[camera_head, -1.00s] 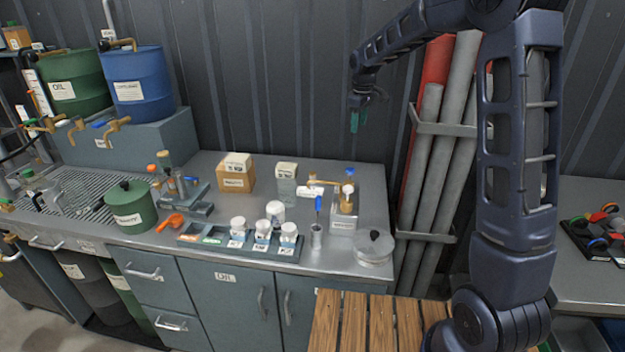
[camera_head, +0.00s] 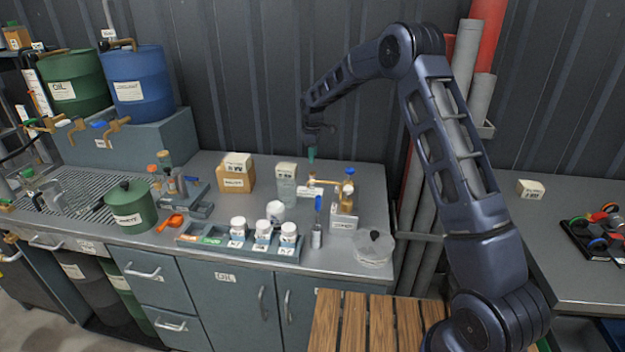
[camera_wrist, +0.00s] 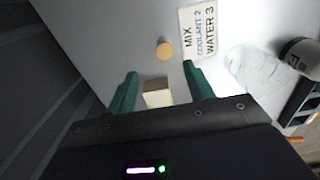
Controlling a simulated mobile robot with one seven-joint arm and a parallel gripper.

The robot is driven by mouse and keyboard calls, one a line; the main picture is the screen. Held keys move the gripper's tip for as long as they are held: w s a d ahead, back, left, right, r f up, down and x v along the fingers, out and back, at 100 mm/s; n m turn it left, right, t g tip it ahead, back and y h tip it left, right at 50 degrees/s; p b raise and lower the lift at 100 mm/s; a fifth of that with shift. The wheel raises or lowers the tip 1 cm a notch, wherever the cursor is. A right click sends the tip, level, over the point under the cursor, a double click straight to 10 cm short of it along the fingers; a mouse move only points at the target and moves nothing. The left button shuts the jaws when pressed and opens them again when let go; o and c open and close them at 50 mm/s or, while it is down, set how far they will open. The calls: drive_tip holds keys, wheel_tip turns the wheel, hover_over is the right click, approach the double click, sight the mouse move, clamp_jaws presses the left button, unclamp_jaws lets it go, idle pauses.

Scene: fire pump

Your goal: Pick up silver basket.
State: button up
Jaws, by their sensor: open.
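No object is plainly a silver basket. The nearest matches on the counter are a small silver cup (camera_head: 317,240) with a blue-handled tool in it and a round silvery lidded container (camera_head: 373,250) at the front right edge. My gripper (camera_head: 312,155) hangs over the back of the counter, behind both and apart from them. In the wrist view my gripper (camera_wrist: 161,90) is open, its green fingers spread. A small beige block (camera_wrist: 157,93) appears between them, apparently below. A round tan disc (camera_wrist: 164,49) and a mix sign (camera_wrist: 198,30) lie ahead.
A clear jar (camera_head: 286,190), a brass fitting (camera_head: 322,181) and a labelled grey box with an amber bottle (camera_head: 343,222) crowd the area below my gripper. A rack of white bottles (camera_head: 215,238) stands at the front. A wooden slatted surface (camera_head: 360,325) lies before the counter.

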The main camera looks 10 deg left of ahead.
sight(313, 173)
wheel_tip(313, 173, down, 4)
drive_tip(key=shift+f, duration=0.1)
drive_tip(key=shift+s+f, duration=0.2)
drive_tip(key=shift+f, duration=1.1)
drive_tip(key=shift+s+f, duration=0.2)
drive_tip(key=shift+f, duration=1.1)
drive_tip(key=shift+c, duration=0.2)
drive_tip(key=c, duration=1)
